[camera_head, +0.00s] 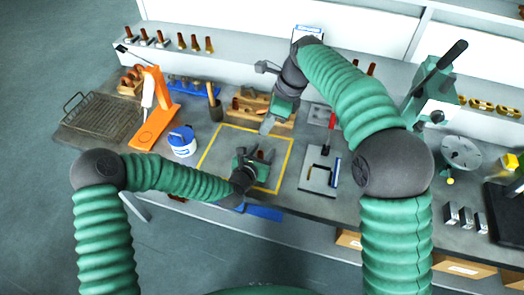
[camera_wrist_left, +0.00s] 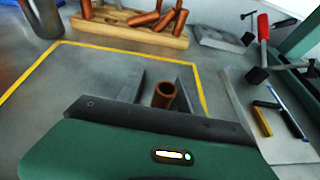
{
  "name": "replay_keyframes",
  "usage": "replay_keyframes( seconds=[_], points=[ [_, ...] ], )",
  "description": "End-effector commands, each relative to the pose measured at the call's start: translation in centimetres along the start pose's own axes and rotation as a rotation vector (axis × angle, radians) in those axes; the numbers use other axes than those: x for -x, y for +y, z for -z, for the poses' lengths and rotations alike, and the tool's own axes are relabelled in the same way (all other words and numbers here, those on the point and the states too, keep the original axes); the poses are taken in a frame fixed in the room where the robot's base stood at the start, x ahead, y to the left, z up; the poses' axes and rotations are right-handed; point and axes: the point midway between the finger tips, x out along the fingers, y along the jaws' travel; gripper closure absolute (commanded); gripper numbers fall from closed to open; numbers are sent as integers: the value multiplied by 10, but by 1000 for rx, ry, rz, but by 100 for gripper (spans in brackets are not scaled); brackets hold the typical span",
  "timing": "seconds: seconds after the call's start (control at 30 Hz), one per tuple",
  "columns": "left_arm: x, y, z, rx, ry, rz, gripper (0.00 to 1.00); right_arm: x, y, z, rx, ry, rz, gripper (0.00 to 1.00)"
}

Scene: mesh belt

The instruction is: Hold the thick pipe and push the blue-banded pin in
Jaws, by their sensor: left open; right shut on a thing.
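A copper-brown pipe (camera_wrist_left: 164,95) with an open top stands upright between the fingers of my left gripper (camera_wrist_left: 160,88) in the left wrist view. The fingers are apart, one on each side of it, with a gap on the left. In the head view my left gripper (camera_head: 262,155) is low inside the yellow square. My right gripper (camera_head: 267,124) is shut, above the far edge of that square, with its fingers pointing down. What it holds is too small to make out. I cannot pick out a blue band on any pin.
A wooden rack (camera_wrist_left: 130,24) with several copper pipes lies behind the yellow outline (camera_head: 286,160). A grey plate with a tool (camera_head: 320,178) lies to the right. A white and blue tub (camera_head: 182,146) and an orange stand (camera_head: 152,122) are at left.

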Motion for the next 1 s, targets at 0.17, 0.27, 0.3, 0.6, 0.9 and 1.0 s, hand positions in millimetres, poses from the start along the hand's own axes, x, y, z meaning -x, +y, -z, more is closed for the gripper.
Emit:
replay_keyframes(
  seconds=[0.17, 0.27, 0.3, 0.6, 0.9, 1.0],
  points=[
    [1, 1, 0, 1, -1, 1, 66, 0, 0, -2, 0, 2, 1, 100],
    [1, 2, 0, 1, -1, 1, 80, -1, 0, -2, 0, 2, 0, 100],
    [1, 2, 0, 1, -1, 1, 85, -1, 0, -2, 0, 2, 0, 100],
    [1, 2, 0, 1, -1, 1, 100, -1, 0, -2, 0, 2, 0, 100],
    [1, 1, 0, 1, -1, 0, 59, 0, 0, -2, 0, 2, 0, 100],
    [1, 2, 0, 1, -1, 1, 59, -1, 0, -2, 0, 2, 1, 100]
  ],
)
